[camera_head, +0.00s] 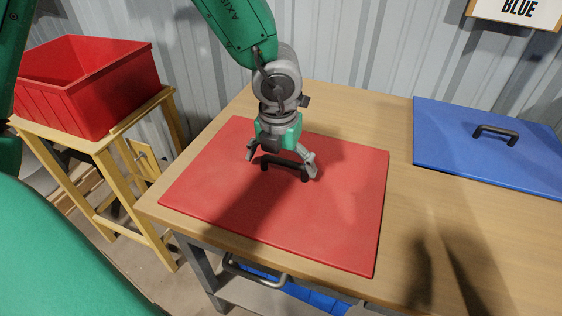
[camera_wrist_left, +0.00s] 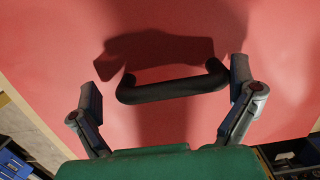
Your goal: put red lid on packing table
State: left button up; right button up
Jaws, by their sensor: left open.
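The red lid (camera_head: 330,225) is a flat square panel with a black bar handle (camera_head: 285,168) on top. It lies flat on the left part of the wooden table (camera_head: 420,240), near its front edge. My left gripper (camera_head: 281,164) is over the lid with its fingers spread, one at either end of the handle. In the left wrist view the handle (camera_wrist_left: 170,90) lies between the open fingers, apart from the left one and very close to the right one; I cannot tell if it touches. My right gripper is in neither view.
A blue lid (camera_head: 500,160) with a black handle lies at the table's back right. A red bin (camera_head: 95,90) stands on a yellow wooden stand (camera_head: 105,150) to the left. A corrugated wall (camera_head: 370,50) is close behind. The table's middle, between the lids, is clear.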

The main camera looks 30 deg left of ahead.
aim_at(286, 163)
pick_arm(q)
jog(key=shift+d+r, duration=0.25)
jog(key=r, duration=0.2)
jog(key=r+p, duration=0.1)
jog(key=r, duration=0.1)
jog(key=d+r+p, duration=0.1)
jog(key=r, duration=0.1)
jog(key=shift+s+r, duration=0.2)
jog(key=shift+s, duration=0.1)
jog(key=shift+s+r+p, duration=0.2)
jog(key=shift+r+p, duration=0.2)
jog(key=shift+r, duration=0.95)
jog(key=shift+s+r+p, duration=0.15)
jog(key=shift+r+p, duration=0.2)
jog(key=shift+r, duration=0.95)
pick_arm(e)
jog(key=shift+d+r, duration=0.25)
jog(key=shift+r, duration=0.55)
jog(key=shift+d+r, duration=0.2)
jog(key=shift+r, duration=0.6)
